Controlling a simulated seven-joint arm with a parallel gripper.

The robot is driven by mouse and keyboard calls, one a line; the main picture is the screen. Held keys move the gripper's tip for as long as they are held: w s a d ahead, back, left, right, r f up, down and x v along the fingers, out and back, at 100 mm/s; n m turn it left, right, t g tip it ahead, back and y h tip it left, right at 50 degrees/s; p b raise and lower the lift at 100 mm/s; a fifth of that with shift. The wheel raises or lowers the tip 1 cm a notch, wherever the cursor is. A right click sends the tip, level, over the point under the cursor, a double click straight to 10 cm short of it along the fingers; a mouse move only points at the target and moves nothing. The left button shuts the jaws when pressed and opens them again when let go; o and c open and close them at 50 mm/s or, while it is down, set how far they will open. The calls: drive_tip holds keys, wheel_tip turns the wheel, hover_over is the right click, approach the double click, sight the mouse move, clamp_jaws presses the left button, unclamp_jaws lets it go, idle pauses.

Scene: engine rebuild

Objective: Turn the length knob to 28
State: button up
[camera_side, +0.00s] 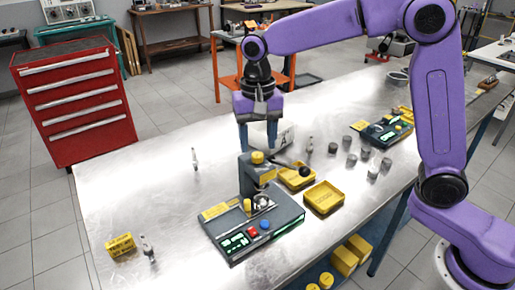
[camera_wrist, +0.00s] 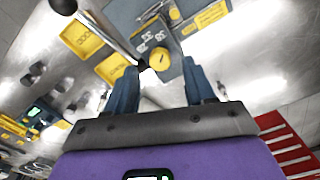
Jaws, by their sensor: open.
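A grey machine (camera_side: 250,225) stands on the metal table. A round yellow knob (camera_side: 257,157) sits on top of its upright post, and it also shows in the wrist view (camera_wrist: 160,58). Pale scale numbers beside the knob are partly readable in the wrist view; I cannot tell its exact setting. My gripper (camera_side: 258,146) is above the knob, pointing down, with its two blue fingers apart. In the wrist view the knob lies between and just beyond the fingertips (camera_wrist: 161,66). I see no contact with it.
A lever with a black ball (camera_side: 305,172) reaches out to the right of the post. Yellow trays (camera_side: 323,198) lie beside the machine. Several grey cylinders (camera_side: 351,160) and a second device (camera_side: 382,131) stand farther right. The table's left part is mostly clear.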

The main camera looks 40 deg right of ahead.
sight(258, 157)
drive_tip(key=shift+f, duration=1.5)
clamp_jaws()
